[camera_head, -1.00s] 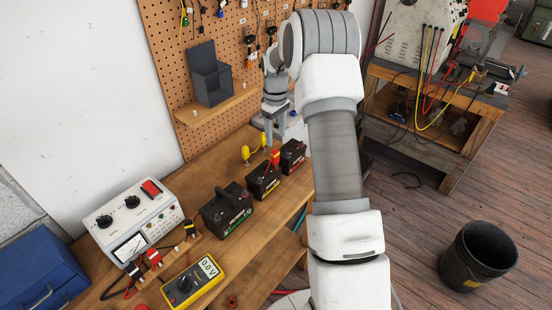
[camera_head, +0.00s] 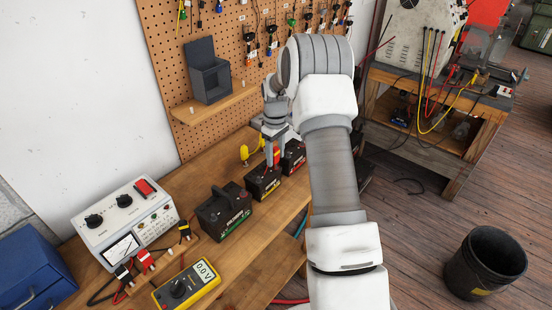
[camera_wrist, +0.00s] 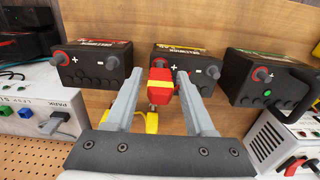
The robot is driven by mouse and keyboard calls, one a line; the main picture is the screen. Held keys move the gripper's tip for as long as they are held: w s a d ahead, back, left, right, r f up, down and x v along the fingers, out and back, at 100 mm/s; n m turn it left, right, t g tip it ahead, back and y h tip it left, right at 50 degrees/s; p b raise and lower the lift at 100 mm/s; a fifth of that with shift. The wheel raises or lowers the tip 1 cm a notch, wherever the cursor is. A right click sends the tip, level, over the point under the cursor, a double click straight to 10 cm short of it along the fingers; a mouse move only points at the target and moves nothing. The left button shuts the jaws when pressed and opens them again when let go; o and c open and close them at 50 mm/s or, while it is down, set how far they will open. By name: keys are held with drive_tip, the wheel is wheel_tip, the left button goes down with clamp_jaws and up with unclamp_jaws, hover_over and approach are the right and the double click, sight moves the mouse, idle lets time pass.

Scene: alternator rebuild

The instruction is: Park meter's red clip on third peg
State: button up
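The red clip with a yellow band (camera_wrist: 160,92) is at the middle battery (camera_wrist: 182,68), over the place of its left terminal; it also shows in the head view (camera_head: 276,157). My gripper (camera_wrist: 160,100) is open, its fingers on either side of the clip with gaps showing. Its tips also show in the head view (camera_head: 273,160). The yellow meter (camera_head: 187,285) lies at the bench front. Beside it are a black clip with a pale band (camera_head: 123,272), a red clip with a pale band (camera_head: 146,260), a bare pale peg (camera_head: 169,251) and a black clip with a yellow band (camera_head: 184,231).
A larger battery (camera_head: 224,210) and a smaller battery (camera_head: 293,157) flank the middle one. A yellow object (camera_head: 245,152) stands behind. The white tester (camera_head: 125,218) and blue box (camera_head: 30,275) are at left. A shelf (camera_head: 215,103) juts from the pegboard.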

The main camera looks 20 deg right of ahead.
sight(275, 148)
drive_tip(key=c, duration=0.7)
drive_tip(key=shift+r+p, duration=1.05)
drive_tip(key=shift+r, duration=0.95)
